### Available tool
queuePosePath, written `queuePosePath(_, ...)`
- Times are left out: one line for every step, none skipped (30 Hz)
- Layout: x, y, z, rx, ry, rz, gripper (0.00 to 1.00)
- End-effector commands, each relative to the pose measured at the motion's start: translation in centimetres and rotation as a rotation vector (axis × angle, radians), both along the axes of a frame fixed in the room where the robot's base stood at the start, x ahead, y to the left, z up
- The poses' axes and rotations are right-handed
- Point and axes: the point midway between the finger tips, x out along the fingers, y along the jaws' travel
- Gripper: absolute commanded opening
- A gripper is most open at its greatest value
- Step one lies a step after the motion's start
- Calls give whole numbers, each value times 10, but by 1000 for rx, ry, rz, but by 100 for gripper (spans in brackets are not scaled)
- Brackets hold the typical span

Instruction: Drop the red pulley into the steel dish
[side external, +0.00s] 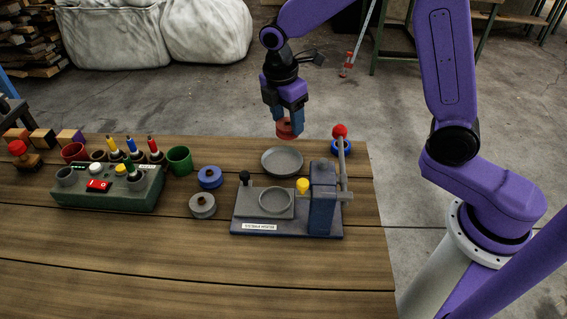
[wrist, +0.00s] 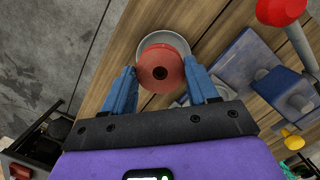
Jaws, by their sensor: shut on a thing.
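The red pulley (side external: 288,129) is held between the fingers of my gripper (side external: 289,118), above the far part of the table. In the wrist view the red pulley (wrist: 161,69) sits between the blue fingertips of my gripper (wrist: 163,84), its dark centre hole facing the camera. The grey steel dish (side external: 282,161) lies on the table below the pulley, with a clear gap between them. In the wrist view the dish (wrist: 163,39) shows behind the pulley, which hides much of it.
A blue-grey device (side external: 262,212) with a round pan and a red-knobbed lever (side external: 340,131) stands just in front of the dish. A blue pulley (side external: 210,177) and a grey pulley (side external: 203,206) lie to the left. A green control box (side external: 108,190) stands farther left.

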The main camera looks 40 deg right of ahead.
Motion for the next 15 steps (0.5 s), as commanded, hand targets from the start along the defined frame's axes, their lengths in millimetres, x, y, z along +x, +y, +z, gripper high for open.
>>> queuePosePath(-1, 0, -6, -2, 3, 1, 20)
queuePosePath(-1, 0, -10, -2, 3, 1, 20)
queuePosePath(-1, 0, -14, -2, 4, 1, 20)
queuePosePath(-1, 0, -16, -2, 3, 2, 20)
queuePosePath(0, 0, -19, -1, 2, 2, 20)
queuePosePath(0, 0, -22, -2, 2, 2, 20)
queuePosePath(0, 0, -24, -2, 2, 2, 20)
queuePosePath(0, 0, -25, -2, 1, 2, 20)
queuePosePath(0, 0, -27, -1, 0, 1, 20)
queuePosePath(0, 0, -28, -1, 0, 1, 20)
queuePosePath(0, 0, -29, -1, 0, 1, 20)
queuePosePath(0, 0, -30, -1, 0, 1, 20)
queuePosePath(0, 0, -31, -1, 0, 1, 20)
queuePosePath(0, 0, -31, -1, 0, 1, 20)
queuePosePath(0, 0, -31, -1, 0, 1, 20)
